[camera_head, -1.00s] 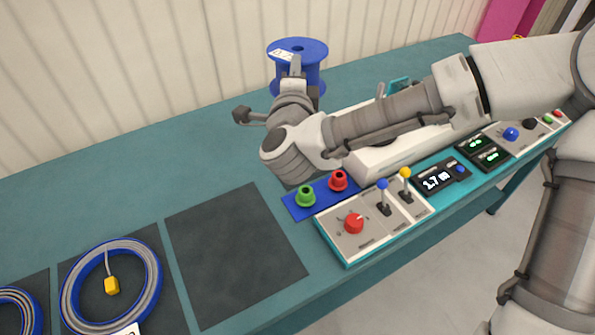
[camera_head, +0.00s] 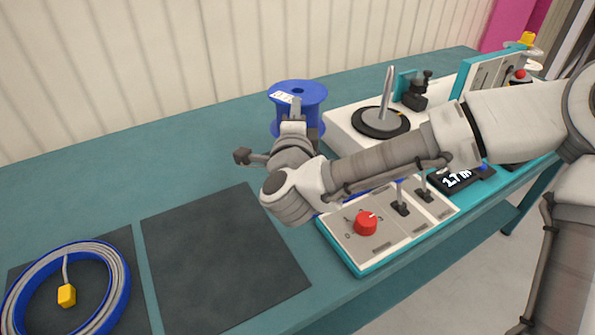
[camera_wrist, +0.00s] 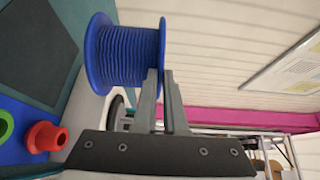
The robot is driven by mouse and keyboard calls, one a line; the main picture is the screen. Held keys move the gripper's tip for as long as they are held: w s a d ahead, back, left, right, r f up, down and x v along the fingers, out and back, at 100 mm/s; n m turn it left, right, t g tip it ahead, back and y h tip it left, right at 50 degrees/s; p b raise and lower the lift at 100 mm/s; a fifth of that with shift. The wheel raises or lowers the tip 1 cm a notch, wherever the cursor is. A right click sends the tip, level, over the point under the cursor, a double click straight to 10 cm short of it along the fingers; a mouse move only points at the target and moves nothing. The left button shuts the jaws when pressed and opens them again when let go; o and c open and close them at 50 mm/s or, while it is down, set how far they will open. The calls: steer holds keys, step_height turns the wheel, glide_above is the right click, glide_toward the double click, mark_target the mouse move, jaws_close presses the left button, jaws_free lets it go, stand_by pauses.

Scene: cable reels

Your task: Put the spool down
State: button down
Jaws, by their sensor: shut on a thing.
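A blue spool (camera_head: 310,95) with a white label stands upright at the back of the bench in the head view, left of the white winding machine. My gripper (camera_head: 294,106) is in front of it, with its fingers at the near rim of the spool. In the wrist view the spool (camera_wrist: 128,57) shows ribbed blue windings between two flanges. The two fingers of my gripper (camera_wrist: 163,76) are closed on the edge of one flange. My gripper hides part of the spool's base, and I cannot tell whether it touches the bench.
The white machine (camera_head: 345,128) with an upright metal spindle (camera_head: 388,92) is close on the right. The control panel with a red knob (camera_head: 366,222) lies in front. A dark mat (camera_head: 222,255) is bare; a blue cable coil (camera_head: 125,285) lies on another mat.

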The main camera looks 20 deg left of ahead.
step_height(320, 180, down, 10)
steer(key=b, duration=0.4)
steer(key=shift+f, duration=0.15)
steer(key=c, duration=1)
jaws_free()
steer(key=v, duration=1)
steer(key=shift+f, duration=0.2)
steer(key=shift+s+d+b, duration=0.2)
steer(key=shift+s+b, duration=0.1)
steer(key=shift+b, duration=0.55)
steer(key=shift+s+d+r+b, duration=0.15)
steer(key=shift+s+b, duration=0.5)
steer(key=shift+b, duration=0.25)
